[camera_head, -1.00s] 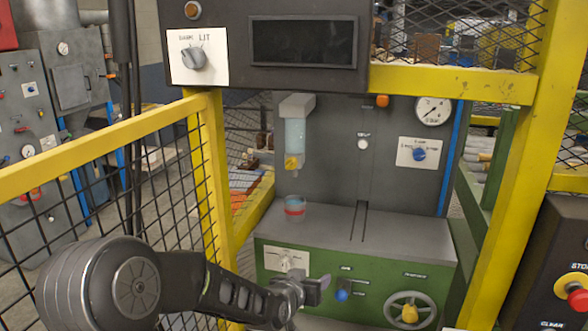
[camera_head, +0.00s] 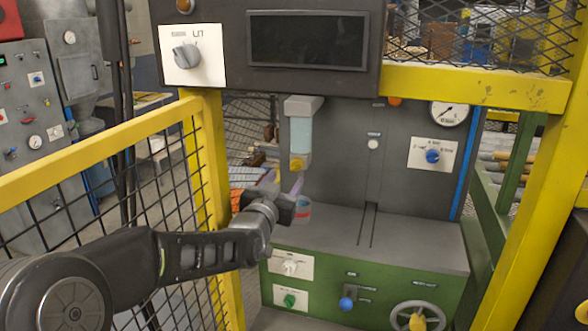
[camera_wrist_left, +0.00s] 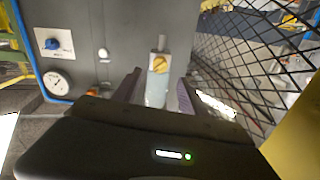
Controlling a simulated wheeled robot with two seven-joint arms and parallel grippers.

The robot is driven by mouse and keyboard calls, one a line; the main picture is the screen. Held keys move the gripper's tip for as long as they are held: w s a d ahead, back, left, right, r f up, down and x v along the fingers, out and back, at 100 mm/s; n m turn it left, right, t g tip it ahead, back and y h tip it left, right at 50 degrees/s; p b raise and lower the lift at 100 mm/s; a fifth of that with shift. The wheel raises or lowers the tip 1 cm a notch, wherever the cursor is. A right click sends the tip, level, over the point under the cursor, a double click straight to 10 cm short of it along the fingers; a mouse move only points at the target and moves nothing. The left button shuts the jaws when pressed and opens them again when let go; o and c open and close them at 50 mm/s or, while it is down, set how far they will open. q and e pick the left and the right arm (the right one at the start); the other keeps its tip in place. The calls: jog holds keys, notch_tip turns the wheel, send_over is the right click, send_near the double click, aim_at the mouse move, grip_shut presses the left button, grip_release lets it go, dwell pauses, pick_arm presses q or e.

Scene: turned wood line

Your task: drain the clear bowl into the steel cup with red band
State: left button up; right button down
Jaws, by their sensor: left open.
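The clear bowl (camera_head: 301,133) hangs upright from a grey block on the machine's back panel, with a yellow drain knob (camera_head: 298,163) at its lower end. The steel cup with red band (camera_head: 303,210) stands on the grey ledge below it, partly hidden by my left gripper (camera_head: 287,184). That gripper is open, in front of and just below the knob, with nothing held. In the left wrist view, which looks upside down, the clear bowl (camera_wrist_left: 156,93) and yellow knob (camera_wrist_left: 159,64) appear between the open fingers (camera_wrist_left: 158,85); contact cannot be told. My right gripper is out of view.
A yellow guard rail with mesh (camera_head: 110,150) stands left, close to my left arm. A dark control box (camera_head: 300,50) overhangs above. The grey ledge (camera_head: 415,245) is clear to the right. A yellow post (camera_head: 545,200) bounds the right side.

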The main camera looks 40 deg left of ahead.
aim_at(294, 167)
pick_arm(q)
jog(key=p+x, duration=0.2)
jog(key=x, duration=0.4)
jog(key=shift+w+r+p, duration=0.1)
jog(key=shift+r+p, duration=0.05)
jog(key=shift+p, duration=0.15)
jog(key=shift+x, duration=0.75)
jog(key=shift+c, duration=0.4)
grip_shut()
